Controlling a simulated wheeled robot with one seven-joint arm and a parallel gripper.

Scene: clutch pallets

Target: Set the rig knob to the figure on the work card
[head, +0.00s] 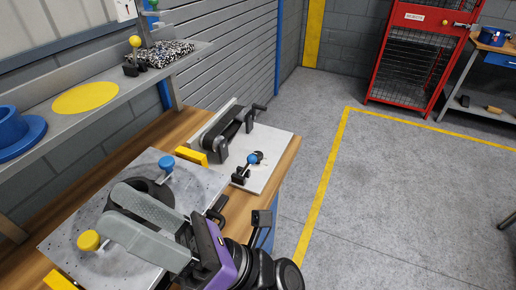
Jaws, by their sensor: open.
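My gripper (110,207) is open, with its two grey fingers apart over a grey metal plate (62,237) on the wooden bench. A dark round part (149,188) on this plate shows between and beyond the fingers, which partly hide it. I cannot tell whether the fingers touch it. A blue knob (166,163) stands at the plate's far corner and a yellow knob (88,240) at its near left side. I cannot tell which part is the rig knob. A small white card (125,9) with a red mark is on the wall at top; its figure is unreadable.
Behind the plate, a pale board (274,150) carries a black belt-like mechanism (228,125) and a small blue-topped clamp (253,158). A shelf (110,73) at left holds a blue flanged part (18,135) and a yellow disc (86,98).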

